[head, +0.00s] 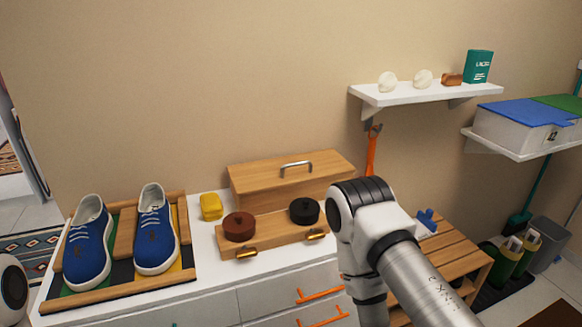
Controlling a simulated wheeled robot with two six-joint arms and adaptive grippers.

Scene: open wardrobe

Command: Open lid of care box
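The care box appears to be the wooden box (255,201) at the back of the white cabinet top, against the wall. Its flat wooden lid (255,175) has a silver bar handle (296,164) and appears to lie shut. A low wooden tray or drawer front (272,236) with two brass pieces stands before it, with a brown round tin (239,227) and a black round tin (304,211). My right arm comes in from the lower right and covers the area right of the box. Neither gripper shows.
Blue shoes (87,255) stand on a wooden rack at left, beside a yellow block (211,206). A white wall shelf (425,95) hangs above right. A slatted bench (455,255) stands at right. The wall space above the lid is clear.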

